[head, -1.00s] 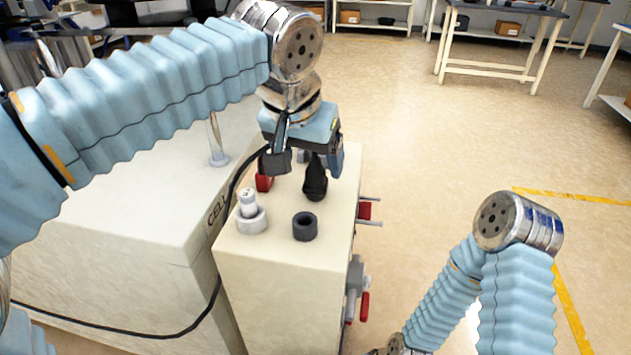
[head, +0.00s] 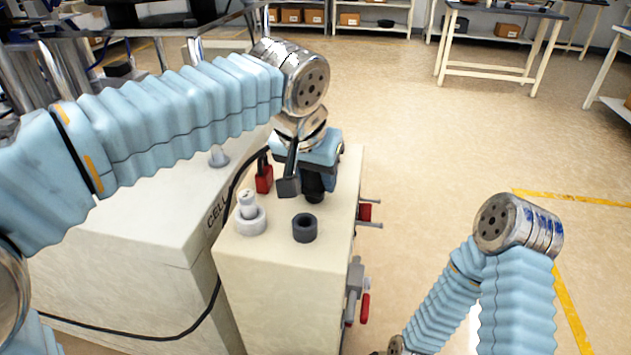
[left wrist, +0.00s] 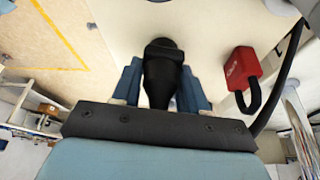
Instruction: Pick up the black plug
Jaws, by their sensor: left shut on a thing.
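The black plug (head: 314,194) stands upright on top of the cream cabinet (head: 281,267), behind an empty dark ring socket (head: 305,229). My left gripper (head: 311,184) has come down over it and is shut on it, hiding its upper part in the head view. In the left wrist view the plug (left wrist: 163,72) sits between my two blue fingers. Its base appears to be still at the cabinet top; I see no clear gap. My right gripper is not in view; only my right arm shows.
A white plug (head: 247,203) stands in a light ring socket (head: 251,221) at the left. A red padlock (head: 264,179) is close left of my gripper. A black cable (head: 232,190) runs along the cabinet's left side. Red-handled fittings (head: 366,211) stick out at the right.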

